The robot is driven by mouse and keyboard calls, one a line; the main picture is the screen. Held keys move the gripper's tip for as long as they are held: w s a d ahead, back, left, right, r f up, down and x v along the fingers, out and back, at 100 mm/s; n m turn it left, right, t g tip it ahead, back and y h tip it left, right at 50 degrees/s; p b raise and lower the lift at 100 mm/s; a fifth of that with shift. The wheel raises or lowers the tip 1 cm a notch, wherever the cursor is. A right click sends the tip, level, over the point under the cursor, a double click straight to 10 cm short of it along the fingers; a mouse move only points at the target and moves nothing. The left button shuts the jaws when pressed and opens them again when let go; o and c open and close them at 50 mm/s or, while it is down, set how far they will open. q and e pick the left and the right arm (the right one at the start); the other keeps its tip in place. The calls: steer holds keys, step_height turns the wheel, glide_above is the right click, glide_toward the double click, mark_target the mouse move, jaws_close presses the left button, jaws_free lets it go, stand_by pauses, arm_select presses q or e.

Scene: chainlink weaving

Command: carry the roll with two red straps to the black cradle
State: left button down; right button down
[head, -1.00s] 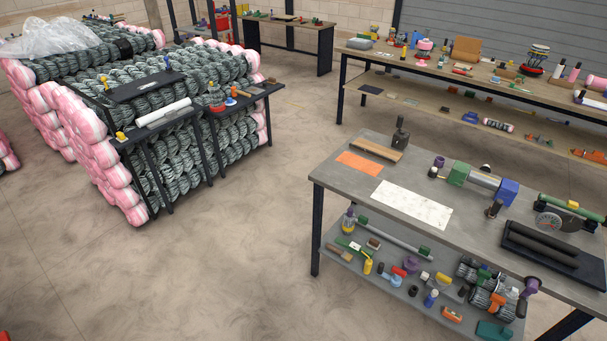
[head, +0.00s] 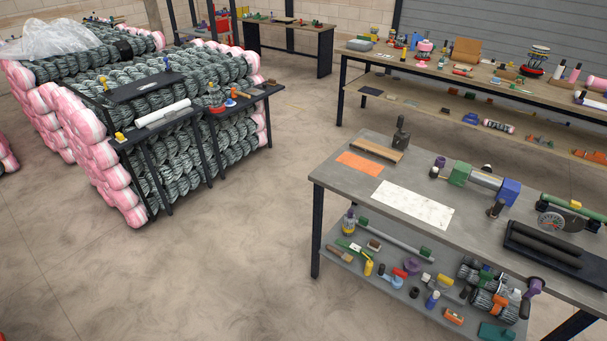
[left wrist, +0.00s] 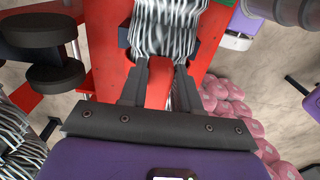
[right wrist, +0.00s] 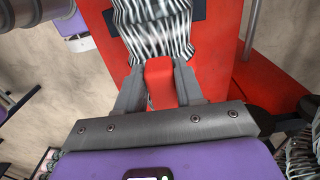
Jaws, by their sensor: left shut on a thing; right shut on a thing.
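The roll is a grey-white, wire-like ribbed bundle; part of it shows in the left wrist view (left wrist: 168,28) and part in the right wrist view (right wrist: 155,32). My left gripper (left wrist: 158,72) is shut on one red strap (left wrist: 159,88) of it. My right gripper (right wrist: 159,72) is shut on the other red strap (right wrist: 160,88). The roll's full length is hidden. Neither gripper nor the held roll shows in the head view. Dark pieces lie beside the roll over a red surface (right wrist: 222,60); I cannot tell if they belong to the black cradle.
A grey workbench (head: 330,178) stands at right, with a dark tray of black rollers (head: 545,246) and a loaded lower shelf. Stacked pink-ended rolls (head: 105,165) fill the left. Pink-ended rolls (left wrist: 228,112) also show below my left gripper. Bare floor lies between stack and workbench.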

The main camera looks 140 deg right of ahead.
arm_select(q)
steer(key=shift+w+a+r, duration=0.1)
arm_select(e)
steer(key=shift+d+r, duration=0.1)
arm_select(q)
steer(key=c, duration=0.7)
jaws_free()
steer(key=shift+c, duration=0.2)
arm_select(e)
steer(key=c, duration=0.6)
jaws_free()
steer(key=shift+c, duration=0.2)
arm_select(q)
steer(key=shift+c, duration=0.7)
steer(key=shift+r, duration=0.1)
arm_select(e)
steer(key=shift+r, duration=0.1)
steer(key=shift+r+p, duration=4.3)
steer(key=shift+p, duration=0.2)
arm_select(q)
step_height(320, 180, up, 10)
steer(key=shift+s+f, duration=0.2)
arm_select(e)
steer(key=shift+s+f, duration=0.1)
